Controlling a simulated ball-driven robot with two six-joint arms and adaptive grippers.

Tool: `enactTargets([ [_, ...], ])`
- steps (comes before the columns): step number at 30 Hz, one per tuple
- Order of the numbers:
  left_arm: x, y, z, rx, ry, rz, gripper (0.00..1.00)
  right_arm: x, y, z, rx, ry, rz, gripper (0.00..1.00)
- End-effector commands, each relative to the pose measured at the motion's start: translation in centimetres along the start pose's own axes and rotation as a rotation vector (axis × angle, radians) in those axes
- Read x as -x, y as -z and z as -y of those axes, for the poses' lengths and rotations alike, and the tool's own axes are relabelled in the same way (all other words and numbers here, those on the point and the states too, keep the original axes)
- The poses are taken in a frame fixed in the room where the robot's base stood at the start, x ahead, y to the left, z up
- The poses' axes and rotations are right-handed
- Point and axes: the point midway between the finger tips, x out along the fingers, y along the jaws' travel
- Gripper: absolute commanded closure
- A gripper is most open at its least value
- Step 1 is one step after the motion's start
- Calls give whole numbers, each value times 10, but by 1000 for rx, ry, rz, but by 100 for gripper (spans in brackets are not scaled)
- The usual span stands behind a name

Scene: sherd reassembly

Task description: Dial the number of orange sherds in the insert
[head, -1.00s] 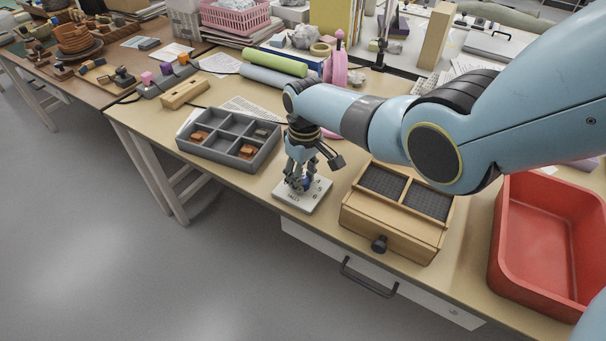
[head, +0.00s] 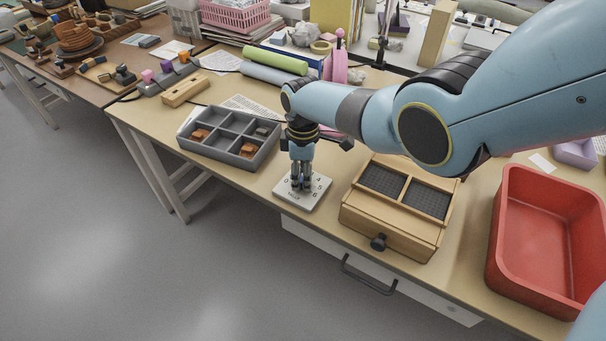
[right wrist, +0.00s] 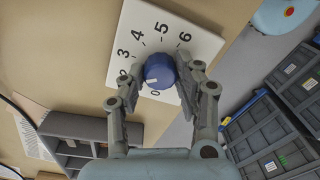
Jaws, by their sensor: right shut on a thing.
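A white dial plate (head: 316,190) with printed numbers lies near the table's front edge. In the right wrist view the plate (right wrist: 205,42) shows a blue knob (right wrist: 158,68) ringed by numbers; 0 and 2 to 6 can be read at least in part. The knob has a pale mark on its lower side. My right gripper (head: 299,187) points down at the plate and is shut on the knob, a finger on either side. The grey divided insert (head: 222,143) holds orange sherds, one at left (head: 200,135) and one at right (head: 248,150), plus a dull brownish piece (head: 262,131).
A wooden box (head: 390,226) with mesh-covered compartments and a dark-knobbed drawer stands right of the plate. A red bin (head: 545,245) is at far right. A wooden block (head: 185,91), papers and rolls lie behind. My right arm spans the back right.

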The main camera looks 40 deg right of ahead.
Motion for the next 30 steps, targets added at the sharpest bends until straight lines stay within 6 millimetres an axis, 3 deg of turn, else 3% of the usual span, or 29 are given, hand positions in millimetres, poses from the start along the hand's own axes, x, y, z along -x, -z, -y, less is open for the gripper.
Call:
enactTargets([
  [15,0,0,0,0,0,0,60,0,1,0,17,0,-2,100],
  [16,0,0,0,0,0,-1,60,0,1,0,17,0,-2,64],
  [20,0,0,0,0,0,-1,60,0,1,0,16,0,-1,47],
  [30,0,-1,2,0,2,0,60,2,0,0,16,0,0,44],
])
